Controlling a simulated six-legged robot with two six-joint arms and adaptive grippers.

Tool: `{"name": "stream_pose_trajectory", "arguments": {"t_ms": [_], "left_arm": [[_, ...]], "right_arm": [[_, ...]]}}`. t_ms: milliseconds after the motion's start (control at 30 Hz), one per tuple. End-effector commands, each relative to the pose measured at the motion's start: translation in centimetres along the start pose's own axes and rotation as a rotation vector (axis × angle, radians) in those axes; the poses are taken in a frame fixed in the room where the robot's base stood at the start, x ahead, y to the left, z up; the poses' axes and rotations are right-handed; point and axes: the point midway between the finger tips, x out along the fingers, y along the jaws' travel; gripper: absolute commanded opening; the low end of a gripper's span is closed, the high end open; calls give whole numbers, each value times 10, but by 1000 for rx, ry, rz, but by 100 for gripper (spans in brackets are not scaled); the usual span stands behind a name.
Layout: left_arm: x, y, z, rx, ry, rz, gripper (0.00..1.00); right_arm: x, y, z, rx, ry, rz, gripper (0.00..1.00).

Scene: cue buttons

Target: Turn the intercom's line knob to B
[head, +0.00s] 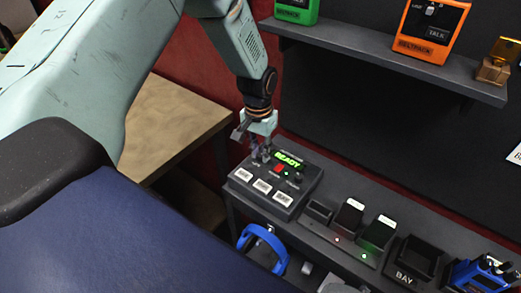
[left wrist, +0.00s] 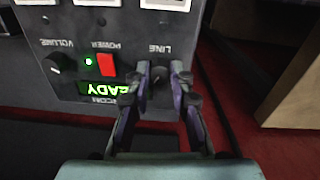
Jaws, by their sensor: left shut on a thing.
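The intercom (head: 306,187) is a dark box on the bench, with a lit green READY display and several white labelled keys. In the left wrist view its panel (left wrist: 125,32) appears upside down, with the word LINE above the line knob (left wrist: 160,77). My left gripper (left wrist: 164,72) is shut on the line knob, one finger on each side. The fingers hide much of the knob, so I cannot read where it points. In the head view my left gripper (head: 262,156) reaches down to the intercom's far left corner. My right gripper is not in view.
The volume knob (left wrist: 57,67) and red power switch (left wrist: 105,64) are beside the line knob. Chargers (head: 347,217), a BAY holder (head: 413,261) and a blue headset (head: 264,243) are nearby. A shelf (head: 385,62) with handheld units is above. A wooden table (head: 172,122) stands left.

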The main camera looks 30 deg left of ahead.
Motion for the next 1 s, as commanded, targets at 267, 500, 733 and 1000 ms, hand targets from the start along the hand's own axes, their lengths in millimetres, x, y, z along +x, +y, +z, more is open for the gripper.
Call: {"name": "stream_pose_trajectory", "arguments": {"t_ms": [267,500,733,1000], "left_arm": [[0,0,1,42,-6,0,0],[0,0,1,45,-6,0,0],[0,0,1,44,-5,0,31],[0,0,0,43,-3,0,45]], "right_arm": [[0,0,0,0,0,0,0],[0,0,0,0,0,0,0],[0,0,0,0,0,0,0],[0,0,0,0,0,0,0]]}}
